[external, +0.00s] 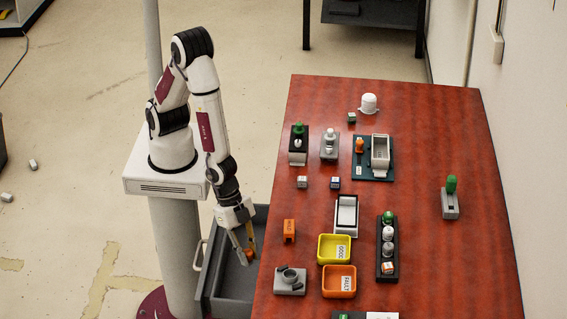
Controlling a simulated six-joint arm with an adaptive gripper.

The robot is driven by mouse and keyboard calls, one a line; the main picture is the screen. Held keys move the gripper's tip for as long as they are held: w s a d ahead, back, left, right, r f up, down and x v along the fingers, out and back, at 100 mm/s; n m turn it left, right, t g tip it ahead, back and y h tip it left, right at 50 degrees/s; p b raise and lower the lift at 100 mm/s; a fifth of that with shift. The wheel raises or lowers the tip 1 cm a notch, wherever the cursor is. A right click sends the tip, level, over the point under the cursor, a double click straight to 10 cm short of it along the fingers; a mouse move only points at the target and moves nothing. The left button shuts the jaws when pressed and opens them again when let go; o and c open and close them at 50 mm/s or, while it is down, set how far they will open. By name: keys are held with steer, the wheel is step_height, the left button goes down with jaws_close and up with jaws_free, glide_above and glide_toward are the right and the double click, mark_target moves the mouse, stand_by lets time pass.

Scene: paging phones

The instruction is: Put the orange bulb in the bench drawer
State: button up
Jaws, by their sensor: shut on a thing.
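My gripper (246,250) points down over the open bench drawer (228,286), at the table's left edge. It is shut on the orange bulb (248,256), a small orange piece between the fingertips. The grey drawer is pulled out to the left from under the red-brown table. The bulb shows above the drawer's inside, close to the table edge. I cannot tell how far it is above the drawer floor.
On the table (440,270) are a yellow bin (322,250), an orange bin (326,284), a grey fixture (290,282), an orange block (289,230) and a dark rack (387,270). Another orange bulb (360,146) stands on a dark blue base. The table's right side is mostly clear.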

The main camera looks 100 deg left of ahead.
mark_target(257, 269)
steer(key=shift+w+a+f+n+y, duration=0.15)
steer(key=shift+w+a+f+n, duration=0.15)
steer(key=shift+a+f+n, duration=0.25)
steer(key=shift+w+a+f+n+y, duration=0.15)
steer(key=shift+w+a+f+n, duration=0.2)
steer(key=shift+a+f, duration=0.35)
steer(key=shift+w+a+f+n+t, duration=0.15)
steer(key=shift+a+n, duration=0.05)
steer(key=shift+a, duration=0.15)
steer(key=shift+w+a+f+n+t, duration=0.1)
steer(key=shift+a+n+t, duration=0.1)
steer(key=shift+a, duration=0.1)
steer(key=shift+f, duration=0.15)
steer(key=shift+f, duration=1.35)
steer(key=shift+f, duration=0.1)
steer(key=o, duration=1)
steer(key=shift+o, duration=0.2)
